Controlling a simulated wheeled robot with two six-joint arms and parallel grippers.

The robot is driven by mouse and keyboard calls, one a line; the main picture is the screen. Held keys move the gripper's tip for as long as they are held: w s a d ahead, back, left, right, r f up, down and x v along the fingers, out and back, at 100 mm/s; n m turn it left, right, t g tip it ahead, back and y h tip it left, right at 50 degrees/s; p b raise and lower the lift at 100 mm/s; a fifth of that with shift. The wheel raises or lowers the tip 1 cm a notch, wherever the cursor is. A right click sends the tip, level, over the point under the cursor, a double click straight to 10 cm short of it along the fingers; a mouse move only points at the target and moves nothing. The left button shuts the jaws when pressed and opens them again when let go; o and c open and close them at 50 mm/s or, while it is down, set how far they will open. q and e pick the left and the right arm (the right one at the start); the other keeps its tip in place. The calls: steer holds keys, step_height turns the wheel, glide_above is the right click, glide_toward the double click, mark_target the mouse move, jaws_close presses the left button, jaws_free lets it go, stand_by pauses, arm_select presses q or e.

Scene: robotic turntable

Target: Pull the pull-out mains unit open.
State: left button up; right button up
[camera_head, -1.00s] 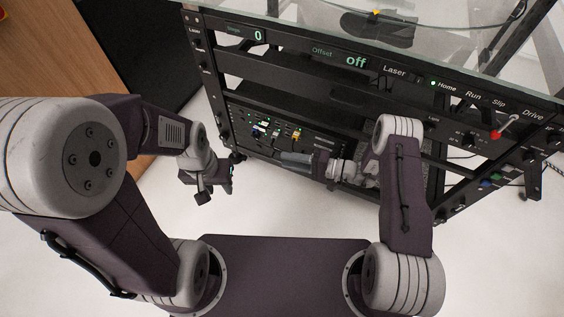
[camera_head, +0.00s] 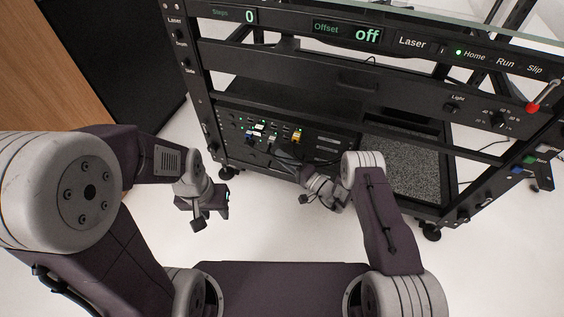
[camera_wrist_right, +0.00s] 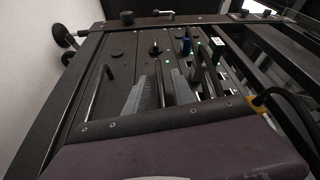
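The pull-out mains unit (camera_head: 318,148) is a black panel low in the rack's left bay, with sockets, coloured plugs and green lights. It appears flush with the rack front. In the right wrist view the panel (camera_wrist_right: 119,62) fills the middle and has a thin bar handle (camera_wrist_right: 96,92) at left. My right gripper (camera_head: 280,152) is at the panel face. In the wrist view its two grey fingers (camera_wrist_right: 160,90) are apart, with dark upright bars showing between them; contact cannot be told. My left gripper (camera_head: 226,203) hangs left of the rack, away from the unit; its fingers are unclear.
The black rack (camera_head: 330,68) carries displays and switches above, including a red-tipped lever (camera_head: 533,107). A speckled grey panel (camera_head: 415,167) is right of the unit. A yellow plug with a black cable (camera_wrist_right: 262,101) is near my right gripper. White floor in front is clear.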

steer(key=shift+w+a, duration=0.15)
jaws_close()
stand_by(1.4)
